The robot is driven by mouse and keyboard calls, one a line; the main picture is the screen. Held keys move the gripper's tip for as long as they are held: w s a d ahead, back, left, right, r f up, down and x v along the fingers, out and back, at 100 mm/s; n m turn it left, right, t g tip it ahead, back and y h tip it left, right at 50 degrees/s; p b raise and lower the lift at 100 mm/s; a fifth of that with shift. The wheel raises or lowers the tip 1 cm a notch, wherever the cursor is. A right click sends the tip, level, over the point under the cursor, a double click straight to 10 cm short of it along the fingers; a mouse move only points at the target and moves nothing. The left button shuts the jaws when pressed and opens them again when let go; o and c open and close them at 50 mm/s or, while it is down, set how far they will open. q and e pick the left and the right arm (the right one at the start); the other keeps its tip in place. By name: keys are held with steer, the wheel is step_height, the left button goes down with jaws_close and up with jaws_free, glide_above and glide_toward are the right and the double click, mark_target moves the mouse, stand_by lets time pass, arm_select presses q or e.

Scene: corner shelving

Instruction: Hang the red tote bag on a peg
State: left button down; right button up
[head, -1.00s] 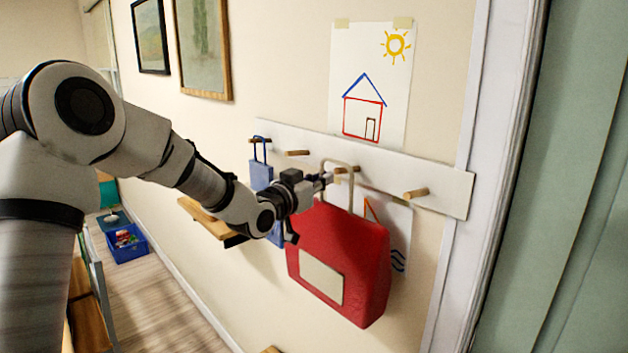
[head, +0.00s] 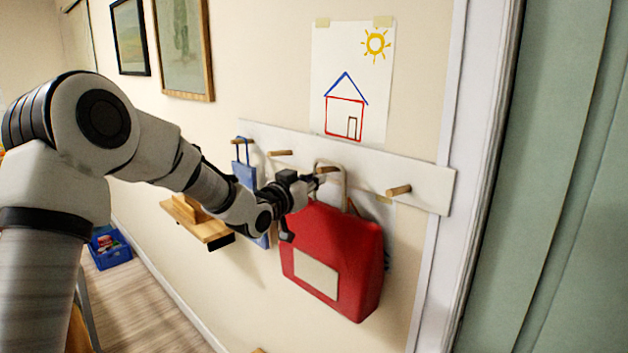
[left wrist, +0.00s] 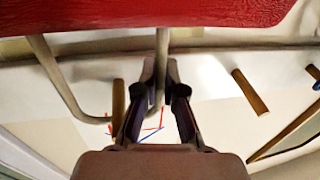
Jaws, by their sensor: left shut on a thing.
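The red tote bag (head: 345,245) hangs upright by its beige handle (head: 340,187) in front of the white peg board (head: 425,185). My left gripper (head: 312,183) is shut on one side of the handle; the left wrist view shows its fingers (left wrist: 161,80) around that strap. A wooden peg (head: 327,170) shows within the outline of the handle loop, close beside my fingers. In the left wrist view this peg (left wrist: 118,100) lies between the two handle sides. I cannot tell whether it passes right through. My right gripper is not in view.
Bare pegs stand to the right (head: 398,190) and left (head: 280,153). A blue bag (head: 245,175) hangs on the far-left peg. A small wooden shelf (head: 205,230) juts out below it. A door frame (head: 470,150) borders the board's right end.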

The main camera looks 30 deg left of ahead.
arm_select(q)
steer(key=c, duration=1.2)
jaws_free()
steer(key=shift+s, duration=0.1)
